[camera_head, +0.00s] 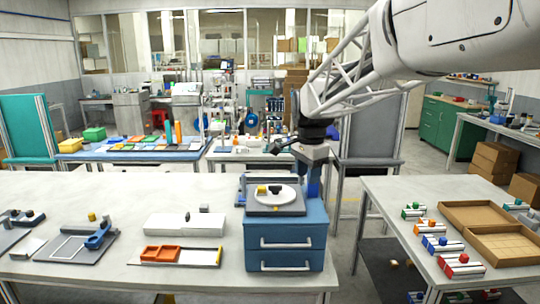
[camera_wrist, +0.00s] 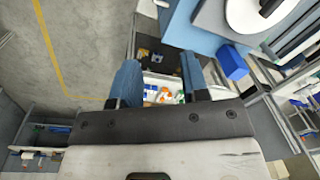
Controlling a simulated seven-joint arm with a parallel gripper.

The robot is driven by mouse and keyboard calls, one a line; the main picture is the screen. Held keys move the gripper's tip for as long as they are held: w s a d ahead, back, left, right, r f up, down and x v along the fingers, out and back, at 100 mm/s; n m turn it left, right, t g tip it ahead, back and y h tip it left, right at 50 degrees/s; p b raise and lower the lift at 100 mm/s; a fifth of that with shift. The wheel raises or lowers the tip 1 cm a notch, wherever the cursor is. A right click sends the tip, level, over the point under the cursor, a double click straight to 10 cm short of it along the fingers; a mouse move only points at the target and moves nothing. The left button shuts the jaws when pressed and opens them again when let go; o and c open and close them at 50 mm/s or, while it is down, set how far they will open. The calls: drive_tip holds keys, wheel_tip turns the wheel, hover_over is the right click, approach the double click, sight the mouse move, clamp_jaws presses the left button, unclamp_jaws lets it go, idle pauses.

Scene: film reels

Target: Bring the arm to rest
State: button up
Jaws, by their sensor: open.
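My gripper (camera_head: 314,184) hangs from the arm at the right back of the blue drawer unit (camera_head: 285,236), with its blue fingers pointing down. In the wrist view its two fingers (camera_wrist: 160,76) are spread apart, with nothing held between them. On top of the drawer unit lies a grey plate (camera_head: 290,209) bearing a round white reel-like disc (camera_head: 274,197), with small yellow and black parts on it. The disc also shows at the top right of the wrist view (camera_wrist: 246,14), to the side of the fingers. The arm covers part of the background.
The left table (camera_head: 190,192) holds an orange tray (camera_head: 165,255), a white block (camera_head: 184,224) and a grey fixture board (camera_head: 72,249). The right table (camera_head: 390,190) holds small coloured fixtures and a cardboard tray (camera_head: 510,244). A floor gap separates the tables.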

drive_tip(key=s+d+f+n, duration=0.2)
drive_tip(key=s+f+n, duration=0.1)
drive_tip(key=s, duration=0.9)
drive_tip(key=s+d+f+n+t, duration=0.1)
drive_tip(key=s+d+f+n, duration=0.2)
drive_tip(key=s, duration=1)
drive_tip(key=s+d+f+n, duration=0.3)
drive_tip(key=s+n, duration=0.2)
drive_tip(key=s, duration=0.7)
drive_tip(key=shift+s+f+n+t, duration=0.2)
drive_tip(key=shift+n+t, duration=0.1)
drive_tip(key=shift+d, duration=0.1)
